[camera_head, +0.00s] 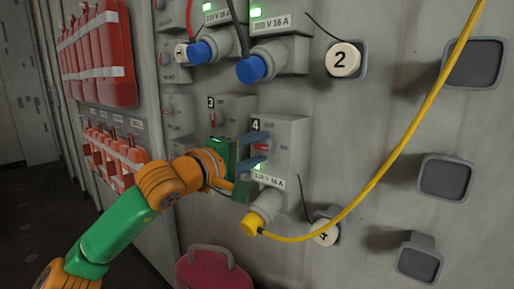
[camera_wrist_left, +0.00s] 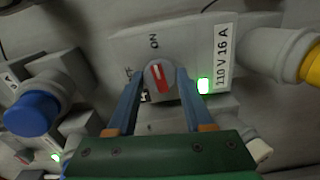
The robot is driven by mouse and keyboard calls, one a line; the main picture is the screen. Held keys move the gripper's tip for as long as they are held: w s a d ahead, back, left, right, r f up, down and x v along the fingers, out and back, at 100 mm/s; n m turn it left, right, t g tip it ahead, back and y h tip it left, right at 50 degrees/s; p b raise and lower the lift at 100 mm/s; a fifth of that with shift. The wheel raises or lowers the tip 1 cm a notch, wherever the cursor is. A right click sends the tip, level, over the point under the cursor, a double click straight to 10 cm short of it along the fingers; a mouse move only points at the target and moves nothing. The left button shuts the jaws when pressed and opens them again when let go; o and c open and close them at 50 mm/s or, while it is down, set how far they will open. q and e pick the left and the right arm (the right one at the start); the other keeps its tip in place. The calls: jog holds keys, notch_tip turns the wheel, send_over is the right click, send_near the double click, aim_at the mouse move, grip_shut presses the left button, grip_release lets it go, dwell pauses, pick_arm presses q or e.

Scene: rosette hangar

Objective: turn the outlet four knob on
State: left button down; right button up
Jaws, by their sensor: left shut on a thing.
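The outlet four box (camera_head: 287,136) is grey, marked 4, with a 110 V 16 A label. Its round grey knob (camera_wrist_left: 159,77) with a red and white bar shows in the left wrist view, the bar tilted slightly left of upright at its top. The ON mark (camera_wrist_left: 154,41) is above the knob; the OFF mark at its left is partly hidden. A green light (camera_wrist_left: 204,86) is lit by the label. My left gripper (camera_head: 265,149) is shut on the knob, one blue finger on each side. My right gripper is not in view.
A yellow plug (camera_head: 254,222) sits in outlet four's socket, its yellow cable (camera_head: 390,160) sweeping up right. Blue plugs (camera_head: 251,69) are in the outlets above. A round tag 2 (camera_head: 342,60) and grey square fittings (camera_head: 446,178) are on the wall. A red case (camera_head: 213,271) stands below.

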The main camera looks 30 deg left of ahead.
pick_arm(q)
jog(key=shift+r+m, duration=0.15)
jog(key=shift+m, duration=0.55)
jog(key=shift+c, duration=2.2)
grip_release()
jog(key=shift+o, duration=0.7)
jog(key=shift+w, duration=0.15)
jog(key=s+b, duration=0.4)
jog(key=s, duration=0.3)
jog(key=shift+a, duration=0.3)
jog(key=shift+s, duration=0.1)
